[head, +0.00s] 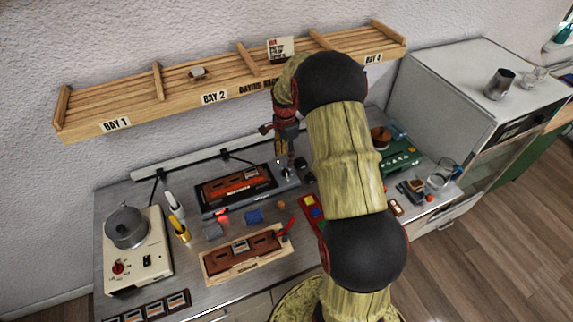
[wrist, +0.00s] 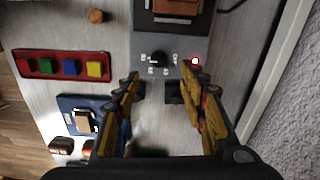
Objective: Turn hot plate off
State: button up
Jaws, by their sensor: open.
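A grey hot plate (head: 225,208) with a dark top stands on the counter below the shelf, with a red-brown block (head: 236,184) on it. Its control panel (wrist: 146,72) shows in the wrist view, with a black knob (wrist: 158,57), small white marks around it and a red light (wrist: 195,61) that is lit. My gripper (head: 285,168) points down over the panel end of the hot plate. In the wrist view my gripper (wrist: 160,88) is open and empty, its fingers either side of the knob's line. I cannot tell the height gap.
A cream appliance (head: 150,265) with a metal pot (head: 126,227) and red knob stands at the left. A wooden tray (head: 245,253) lies in front. A red tray of coloured blocks (wrist: 30,66) and a blue item (wrist: 72,104) lie near my gripper. A wooden shelf (head: 182,92) hangs above.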

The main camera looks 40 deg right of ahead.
aim_at(285, 170)
jog(key=shift+a+m, duration=0.2)
jog(key=shift+m, duration=0.4)
jog(key=shift+f, duration=0.2)
notch_tip(285, 170, down, 7)
jog(key=shift+f, duration=0.2)
grip_shut()
